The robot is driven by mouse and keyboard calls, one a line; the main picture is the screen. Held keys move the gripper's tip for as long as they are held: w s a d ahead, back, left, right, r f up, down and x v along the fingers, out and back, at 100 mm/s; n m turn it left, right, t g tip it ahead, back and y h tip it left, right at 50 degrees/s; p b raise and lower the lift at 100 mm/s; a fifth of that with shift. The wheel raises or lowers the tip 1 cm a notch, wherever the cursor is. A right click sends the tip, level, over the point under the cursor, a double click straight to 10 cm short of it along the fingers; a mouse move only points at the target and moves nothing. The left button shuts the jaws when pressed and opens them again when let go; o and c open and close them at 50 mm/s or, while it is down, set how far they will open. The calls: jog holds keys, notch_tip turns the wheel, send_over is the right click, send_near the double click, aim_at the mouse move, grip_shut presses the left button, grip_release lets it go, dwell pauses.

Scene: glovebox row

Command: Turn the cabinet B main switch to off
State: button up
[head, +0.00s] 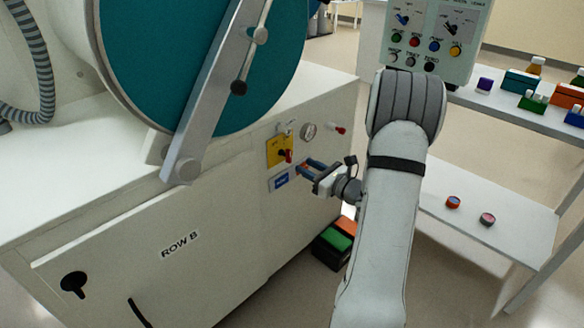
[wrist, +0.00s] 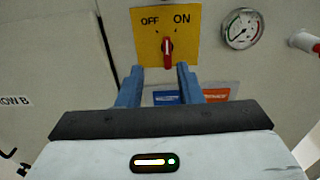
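The main switch is a red handle (wrist: 167,54) on a yellow plate (wrist: 145,50) marked OFF at upper left and ON at upper right. The handle looks about upright in the wrist view; I cannot tell clearly which mark it points to. In the head view the yellow plate (head: 272,154) and red handle (head: 288,156) are on the white cabinet front labelled ROW B (head: 179,244). My gripper (head: 308,168) is open in front of the panel. In the wrist view its blue fingers (wrist: 158,80) stand apart, just below the handle and to either side, with nothing between them.
A round gauge (wrist: 240,28) and a red-tipped fitting (wrist: 305,41) are right of the plate. Blue (wrist: 166,97) and orange (wrist: 216,95) labels lie below, partly hidden by a finger. A large teal door (head: 200,60) with a metal bar (head: 215,95) is at left.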

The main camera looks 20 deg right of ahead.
aim_at(291, 156)
jog(key=shift+m+h, duration=0.3)
jog(key=x, duration=0.5)
jog(key=b+x, duration=0.1)
jog(key=x, duration=0.1)
jog(key=shift+w+d+f, duration=0.1)
jog(key=shift+w+d, duration=0.15)
jog(key=shift+w, duration=0.15)
grip_shut()
